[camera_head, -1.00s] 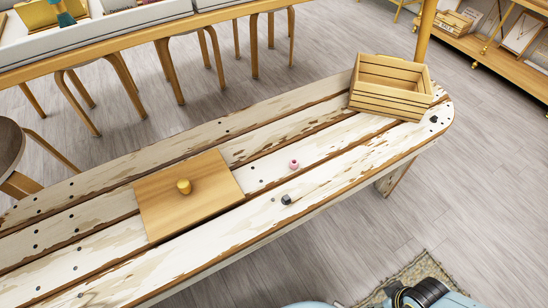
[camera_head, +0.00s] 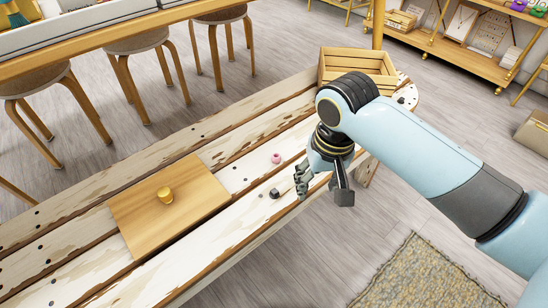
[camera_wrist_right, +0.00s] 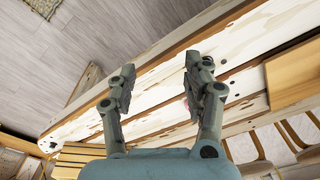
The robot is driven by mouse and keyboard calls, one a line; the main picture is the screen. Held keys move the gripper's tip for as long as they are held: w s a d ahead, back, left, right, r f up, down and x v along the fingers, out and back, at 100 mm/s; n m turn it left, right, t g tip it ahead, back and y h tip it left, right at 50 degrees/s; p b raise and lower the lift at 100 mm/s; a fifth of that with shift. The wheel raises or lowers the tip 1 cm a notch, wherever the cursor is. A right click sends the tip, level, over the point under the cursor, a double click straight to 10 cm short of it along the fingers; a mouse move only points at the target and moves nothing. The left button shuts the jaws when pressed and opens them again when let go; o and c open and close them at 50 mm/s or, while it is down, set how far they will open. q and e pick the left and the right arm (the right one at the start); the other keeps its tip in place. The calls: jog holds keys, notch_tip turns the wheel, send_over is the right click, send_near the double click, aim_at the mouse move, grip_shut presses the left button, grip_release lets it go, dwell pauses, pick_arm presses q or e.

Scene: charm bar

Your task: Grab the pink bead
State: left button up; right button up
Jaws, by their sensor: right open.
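The pink bead (camera_head: 276,158) sits on the worn white plank bench (camera_head: 232,235), between the wooden board and the crate. My right gripper (camera_head: 322,188) is open and empty above the front edge of the bench, to the right of the bead and apart from it. In the right wrist view the two fingers (camera_wrist_right: 160,66) are spread wide over the planks, with nothing held between them. The bead is not clearly seen there; a faint pink patch shows beside the right finger. My left gripper is not in view.
A small dark bead (camera_head: 274,193) lies just in front of the pink one. A wooden board (camera_head: 200,190) with a yellow knob-like piece (camera_head: 165,195) lies to the left. A slatted wooden crate (camera_head: 335,75) stands at the bench's far end, partly behind my arm.

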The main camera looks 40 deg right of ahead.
jog(key=w+d+m, duration=0.1)
jog(key=w+m, duration=0.3)
jog(key=w, duration=0.4)
jog(key=m+g+y, duration=0.1)
jog(key=m+y, duration=0.1)
jog(key=m, duration=0.3)
send_near(276, 156)
jog(key=f+b, duration=0.1)
jog(key=f, duration=0.1)
jog(key=f+b, duration=0.2)
jog(key=a+f+b, duration=0.1)
jog(key=f, duration=0.1)
jog(key=shift+b, duration=0.3)
notch_tip(276, 156, down, 3)
jog(key=shift+w+a+r+b, duration=0.1)
jog(key=shift+a+r+b, duration=0.1)
jog(key=shift+b, duration=0.65)
jog(key=shift+f, duration=0.1)
jog(key=c, duration=0.6)
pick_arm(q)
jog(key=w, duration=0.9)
pick_arm(e)
jog(key=shift+c, duration=1.4)
